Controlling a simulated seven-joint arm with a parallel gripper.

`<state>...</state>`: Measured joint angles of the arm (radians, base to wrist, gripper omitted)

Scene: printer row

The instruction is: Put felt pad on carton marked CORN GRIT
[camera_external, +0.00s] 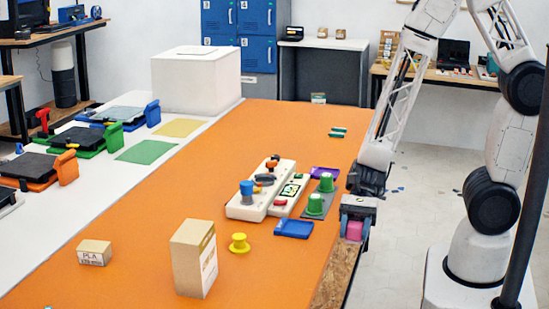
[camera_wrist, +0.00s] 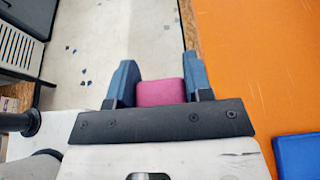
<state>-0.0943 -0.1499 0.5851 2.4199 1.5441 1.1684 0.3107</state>
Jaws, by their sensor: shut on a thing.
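My gripper (camera_external: 357,222) is shut on a pink felt pad (camera_external: 354,231), above the right edge of the orange table. In the wrist view the pad (camera_wrist: 162,92) sits between the two blue-grey fingers of the gripper (camera_wrist: 160,82), with floor and table edge beyond. A tall tan carton (camera_external: 188,257) stands upright on the front part of the table, to the left of my gripper. It has a pale label on its right side, too small to read. The words CORN GRIT are not legible on any carton.
A small carton marked PLA (camera_external: 94,252) lies at front left. Near my gripper are a yellow spool (camera_external: 239,243), a blue tray (camera_external: 294,229), green-topped cups on a grey plate (camera_external: 333,202) and a white control box (camera_external: 260,193). Bare orange table surrounds the tall carton.

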